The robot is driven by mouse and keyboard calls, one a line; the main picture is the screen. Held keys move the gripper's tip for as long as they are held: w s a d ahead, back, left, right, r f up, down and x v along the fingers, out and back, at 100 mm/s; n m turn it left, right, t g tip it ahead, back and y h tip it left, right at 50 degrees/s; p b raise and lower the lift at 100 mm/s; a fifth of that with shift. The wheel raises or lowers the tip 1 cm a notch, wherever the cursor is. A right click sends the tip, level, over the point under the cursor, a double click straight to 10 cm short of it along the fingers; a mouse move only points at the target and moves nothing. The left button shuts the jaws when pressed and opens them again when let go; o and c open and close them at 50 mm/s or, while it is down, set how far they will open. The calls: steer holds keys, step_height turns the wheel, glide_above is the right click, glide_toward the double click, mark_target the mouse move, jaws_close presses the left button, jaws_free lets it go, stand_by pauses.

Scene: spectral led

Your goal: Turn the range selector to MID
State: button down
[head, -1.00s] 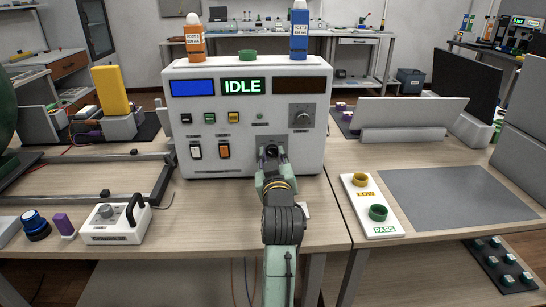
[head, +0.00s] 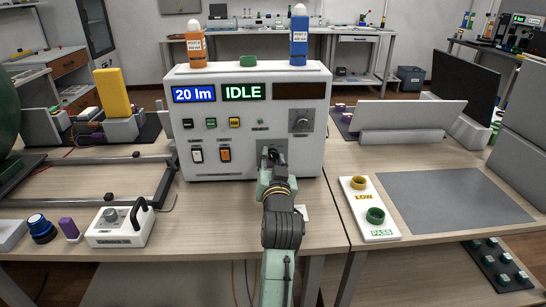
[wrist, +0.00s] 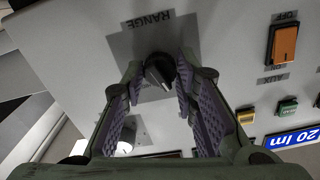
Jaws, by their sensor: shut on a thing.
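The range selector is a small dark knob (wrist: 158,72) on a grey square plate with the printed word RANGE, seen rotated in the wrist view. A pale mark shows on the knob's face; I cannot read any MID label. My gripper (wrist: 160,68) has its two purple-padded fingers on either side of the knob, shut on it. In the head view my gripper (head: 269,160) reaches the lower right of the white instrument's front (head: 210,170) and hides most of the knob. The instrument's blue display (head: 194,94) reads 20 lm, and the green one (head: 244,92) reads IDLE.
Another dial (head: 302,121) sits above and right of my gripper. Two rocker switches (head: 211,155) are to its left. A white box with a black handle (head: 120,225) stands front left. A LOW/PASS tray (head: 368,205) and grey mat (head: 455,195) lie right.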

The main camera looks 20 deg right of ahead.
steer(key=shift+m+p, duration=0.6)
steer(key=shift+m, duration=1.2)
steer(key=c, duration=1.3)
jaws_free()
steer(key=shift+s, duration=0.1)
steer(key=v, duration=0.7)
steer(key=shift+s+a, duration=0.1)
steer(key=shift+s, duration=0.05)
